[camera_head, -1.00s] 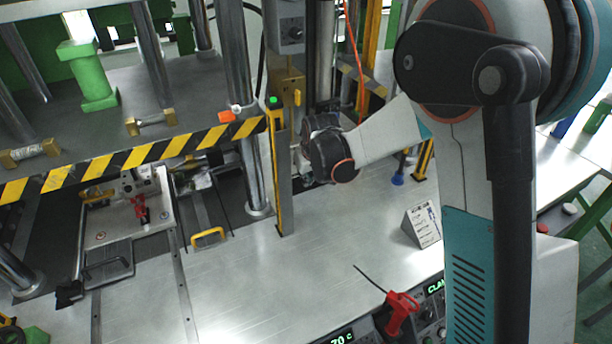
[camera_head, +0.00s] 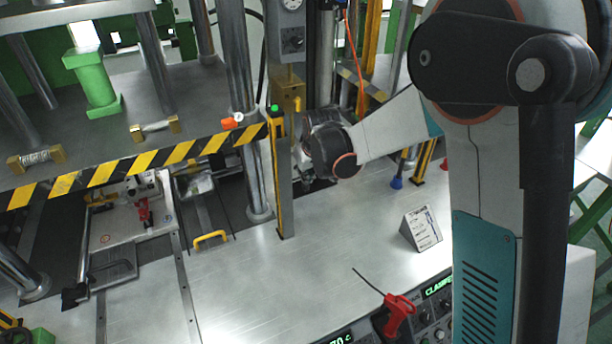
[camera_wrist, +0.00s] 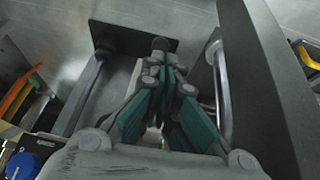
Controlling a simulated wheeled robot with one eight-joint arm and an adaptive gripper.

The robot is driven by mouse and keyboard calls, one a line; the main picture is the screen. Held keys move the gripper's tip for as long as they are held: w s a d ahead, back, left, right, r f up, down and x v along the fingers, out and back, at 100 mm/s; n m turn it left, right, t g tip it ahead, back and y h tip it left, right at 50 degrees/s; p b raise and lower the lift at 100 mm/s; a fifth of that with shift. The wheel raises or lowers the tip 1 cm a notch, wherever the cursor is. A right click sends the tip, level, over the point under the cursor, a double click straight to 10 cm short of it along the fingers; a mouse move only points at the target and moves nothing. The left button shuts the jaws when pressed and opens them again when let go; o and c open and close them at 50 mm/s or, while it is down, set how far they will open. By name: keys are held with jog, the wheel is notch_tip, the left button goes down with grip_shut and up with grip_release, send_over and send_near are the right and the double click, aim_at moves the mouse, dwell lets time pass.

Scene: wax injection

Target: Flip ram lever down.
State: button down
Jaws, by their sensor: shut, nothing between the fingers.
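My gripper (camera_wrist: 165,78) shows in the wrist view with its teal-and-grey fingers drawn together and nothing between them. No ram lever can be clearly made out there. A brass block (camera_head: 291,88) sits on the column above my wrist, beside a yellow-edged upright (camera_head: 279,185).
In the wrist view, a dark upright plate (camera_wrist: 262,85) stands close on the right and a metal rod (camera_wrist: 86,92) on the left. In the head view, a striped guard bar (camera_head: 130,165) crosses the left.

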jog(key=s+f+p+v, duration=0.1)
jog(key=p+v, duration=0.1)
jog(key=v, duration=0.9)
jog(key=s+d+r+m+t+b, duration=0.1)
jog(key=s+d+r+b, duration=0.15)
jog(key=s+d, duration=0.4)
jog(key=s+d+r+m+b, duration=0.1)
jog(key=s+d+r+b, duration=0.15)
jog(key=s, duration=0.65)
jog(key=s+d+f+m+t+h+b, duration=0.1)
jog(key=s+d+f, duration=0.3)
jog(key=s, duration=0.8)
jog(key=shift+s+d+m+b, duration=0.4)
jog(key=shift+d+m+b, duration=0.3)
jog(key=shift+b, duration=0.05)
